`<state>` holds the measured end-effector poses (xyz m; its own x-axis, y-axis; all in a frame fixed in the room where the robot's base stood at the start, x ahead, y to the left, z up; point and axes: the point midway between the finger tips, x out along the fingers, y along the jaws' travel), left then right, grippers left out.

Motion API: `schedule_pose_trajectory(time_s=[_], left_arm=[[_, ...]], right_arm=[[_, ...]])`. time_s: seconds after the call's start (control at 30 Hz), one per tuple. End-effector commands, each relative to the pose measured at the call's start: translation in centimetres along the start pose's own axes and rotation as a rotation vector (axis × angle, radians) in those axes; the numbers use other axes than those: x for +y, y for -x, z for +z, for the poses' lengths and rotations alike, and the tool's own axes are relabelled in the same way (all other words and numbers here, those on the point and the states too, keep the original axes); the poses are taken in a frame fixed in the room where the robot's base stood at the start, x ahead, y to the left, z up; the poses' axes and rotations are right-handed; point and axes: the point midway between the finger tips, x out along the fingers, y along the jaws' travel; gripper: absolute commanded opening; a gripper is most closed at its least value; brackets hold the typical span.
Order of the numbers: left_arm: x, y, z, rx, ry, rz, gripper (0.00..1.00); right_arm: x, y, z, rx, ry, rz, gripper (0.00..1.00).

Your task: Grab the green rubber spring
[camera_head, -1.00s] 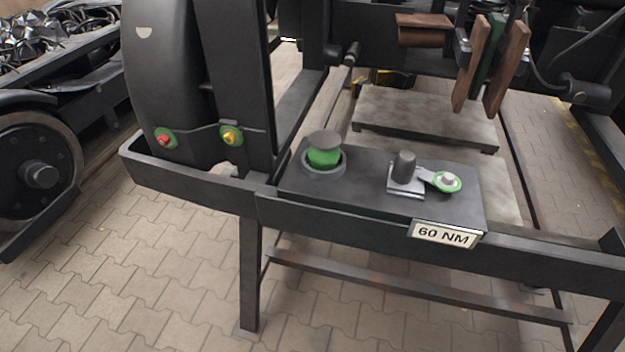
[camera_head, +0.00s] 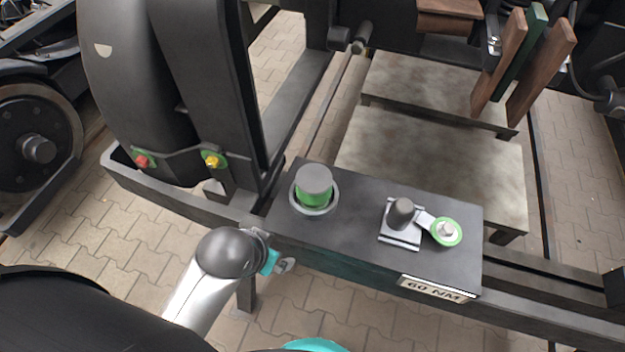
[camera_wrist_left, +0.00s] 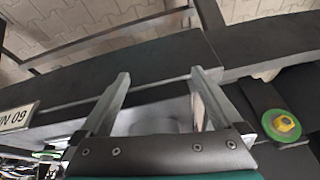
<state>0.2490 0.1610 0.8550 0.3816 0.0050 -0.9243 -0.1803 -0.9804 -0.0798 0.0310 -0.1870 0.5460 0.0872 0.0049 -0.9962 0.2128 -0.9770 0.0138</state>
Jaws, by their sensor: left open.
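The green rubber spring (camera_head: 313,193) stands upright in a round grey seat on the black bench plate (camera_head: 350,235). A grey cap covers its top. My left gripper (camera_head: 275,252) is in front of the plate, lower left of the spring and apart from it in the head view. In the left wrist view the two fingers of the left gripper (camera_wrist_left: 160,73) are spread, with no object clearly held between them. A pale rounded shape shows low between them, partly hidden by the gripper body; I cannot tell whether it is the spring's cap. My right gripper is not in view.
A torque lever with a green ring (camera_head: 446,231) and a "60 NM" sign (camera_head: 436,289) are right of the spring. A black upright post (camera_head: 217,80) with red and yellow buttons (camera_head: 212,161) rises at left. A grey slab (camera_head: 430,150) lies behind.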

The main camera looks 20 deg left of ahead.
Motion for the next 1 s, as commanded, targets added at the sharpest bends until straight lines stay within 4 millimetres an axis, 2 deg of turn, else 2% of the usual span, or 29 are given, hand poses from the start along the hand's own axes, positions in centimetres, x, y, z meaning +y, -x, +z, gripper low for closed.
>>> schedule_pose_trajectory(time_s=[0.03,0.17,0.2,0.23,0.37,0.47,0.57,0.6,0.67,0.7,0.8,0.9,1.0], left_arm=[[-0.1,1.6,-0.6,0.011,0.002,-0.002,1.00],[-0.6,5.2,-2.3,0.051,0.002,-0.016,1.00],[-1.2,6.4,-4.9,0.136,-0.014,-0.047,1.00],[-1.5,6.6,-6.6,0.196,-0.028,-0.070,1.00],[-2.4,7.8,-12.6,0.409,-0.087,-0.149,1.00],[-2.6,9.7,-17.4,0.591,-0.146,-0.210,1.00],[-2.2,12.8,-22.5,0.807,-0.230,-0.274,1.00],[-1.9,14.4,-24.6,0.903,-0.273,-0.302,1.00],[-0.9,17.2,-27.5,1.054,-0.347,-0.340,1.00],[0.1,19.2,-29.2,1.159,-0.404,-0.363,1.00],[3.1,24.3,-32.3,1.411,-0.565,-0.415,1.00],[7.0,28.9,-33.7,1.648,-0.757,-0.450,1.00],[11.4,32.3,-33.4,1.860,-0.983,-0.465,1.00]], right_arm=[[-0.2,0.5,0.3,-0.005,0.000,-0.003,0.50],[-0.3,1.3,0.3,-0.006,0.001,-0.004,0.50],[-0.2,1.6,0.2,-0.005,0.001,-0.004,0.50],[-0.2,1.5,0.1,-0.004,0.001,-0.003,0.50],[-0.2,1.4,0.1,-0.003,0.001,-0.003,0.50],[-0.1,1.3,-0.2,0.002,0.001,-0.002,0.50],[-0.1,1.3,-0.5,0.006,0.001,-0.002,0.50],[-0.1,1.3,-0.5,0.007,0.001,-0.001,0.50],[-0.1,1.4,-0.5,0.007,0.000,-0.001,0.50],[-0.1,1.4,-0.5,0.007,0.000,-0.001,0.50],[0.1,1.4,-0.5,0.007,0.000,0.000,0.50],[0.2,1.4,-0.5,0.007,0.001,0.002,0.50],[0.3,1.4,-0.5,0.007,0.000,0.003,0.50]])
